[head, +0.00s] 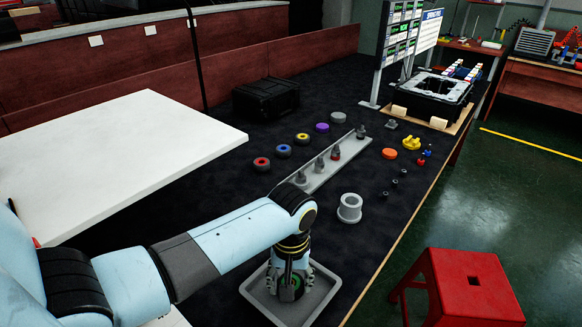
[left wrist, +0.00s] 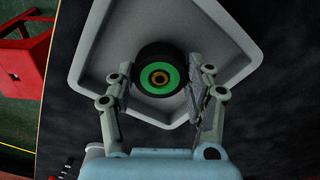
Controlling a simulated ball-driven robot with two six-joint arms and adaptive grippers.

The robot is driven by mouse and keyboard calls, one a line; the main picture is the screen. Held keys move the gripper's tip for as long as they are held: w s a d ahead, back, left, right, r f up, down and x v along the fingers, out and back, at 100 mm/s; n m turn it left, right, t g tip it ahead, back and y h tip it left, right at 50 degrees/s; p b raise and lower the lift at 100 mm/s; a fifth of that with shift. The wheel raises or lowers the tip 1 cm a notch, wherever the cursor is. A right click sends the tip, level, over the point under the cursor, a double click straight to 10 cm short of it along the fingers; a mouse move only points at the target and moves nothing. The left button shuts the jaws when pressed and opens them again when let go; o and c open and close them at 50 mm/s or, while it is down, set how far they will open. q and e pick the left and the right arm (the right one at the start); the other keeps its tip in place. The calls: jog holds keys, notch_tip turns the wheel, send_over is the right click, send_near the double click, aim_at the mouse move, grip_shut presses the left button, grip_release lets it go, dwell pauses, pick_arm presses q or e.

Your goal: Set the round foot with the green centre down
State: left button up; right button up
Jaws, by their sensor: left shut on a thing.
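The round foot with the green centre (left wrist: 145,78) is a dark ring around a bright green disc with a small orange-brown middle. My left gripper (left wrist: 162,85) is shut on it, one finger on each side. In the head view the foot (head: 297,282) shows between the fingers of my left gripper (head: 289,284), over the grey tray (head: 261,302). In the left wrist view the tray (left wrist: 104,35) lies behind the foot. I cannot tell whether the foot touches the tray floor. My right gripper is not in view.
Several round feet with coloured centres, red (head: 262,163) among them, lie on the dark table. A grey rail with pegs (head: 311,181) and a grey spool (head: 350,208) stand beyond the tray. A red stool (head: 460,285) stands right of the table.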

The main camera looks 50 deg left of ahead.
pick_arm(q)
jog(key=shift+f, duration=0.25)
jog(key=o, duration=1.2)
jog(key=shift+f, duration=0.15)
jog(key=shift+c, duration=0.2)
notch_tip(320, 180, up, 12)
jog(key=p, duration=0.1)
jog(key=shift+p, duration=0.3)
